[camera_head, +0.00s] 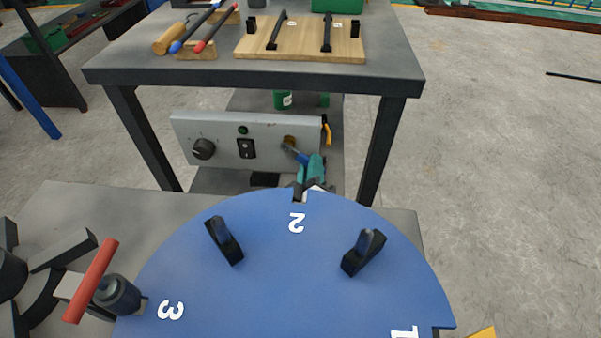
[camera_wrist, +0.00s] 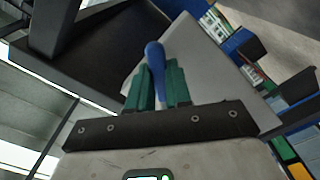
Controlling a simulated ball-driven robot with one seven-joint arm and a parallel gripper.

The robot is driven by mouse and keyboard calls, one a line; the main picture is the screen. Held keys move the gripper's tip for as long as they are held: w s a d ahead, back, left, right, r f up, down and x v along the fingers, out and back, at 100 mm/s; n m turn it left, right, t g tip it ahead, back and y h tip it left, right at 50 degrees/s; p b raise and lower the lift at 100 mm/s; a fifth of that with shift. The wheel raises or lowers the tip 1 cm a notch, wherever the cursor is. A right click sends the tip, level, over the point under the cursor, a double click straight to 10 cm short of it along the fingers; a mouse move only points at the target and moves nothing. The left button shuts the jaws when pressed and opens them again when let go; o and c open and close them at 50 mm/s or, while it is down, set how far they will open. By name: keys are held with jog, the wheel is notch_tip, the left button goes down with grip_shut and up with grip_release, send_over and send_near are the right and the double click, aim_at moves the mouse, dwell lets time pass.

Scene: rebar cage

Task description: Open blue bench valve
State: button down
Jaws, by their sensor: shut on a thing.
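The blue valve handle (camera_head: 295,152) is a lever on a brass fitting (camera_head: 289,141) at the right part of a grey panel (camera_head: 222,145) under the bench. My gripper (camera_head: 311,168), with teal fingers, is at the lever and shut on it. In the wrist view the blue handle (camera_wrist: 155,60) stands between the two green fingers of my gripper (camera_wrist: 157,82). The fitting is hidden in the wrist view. The large blue disc hides the lower part of the arm in the head view.
The panel also carries a black knob (camera_head: 203,149), a black switch (camera_head: 246,148), a green button (camera_head: 243,130) and a yellow lever (camera_head: 327,130). The bench top (camera_head: 200,69) overhangs the panel, with legs on both sides. A numbered blue disc (camera_head: 290,275) fills the foreground.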

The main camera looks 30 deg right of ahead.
jog(key=c, duration=1)
grip_release()
jog(key=shift+c, duration=0.2)
jog(key=shift+w+a+f, duration=0.1)
jog(key=shift+a, duration=0.05)
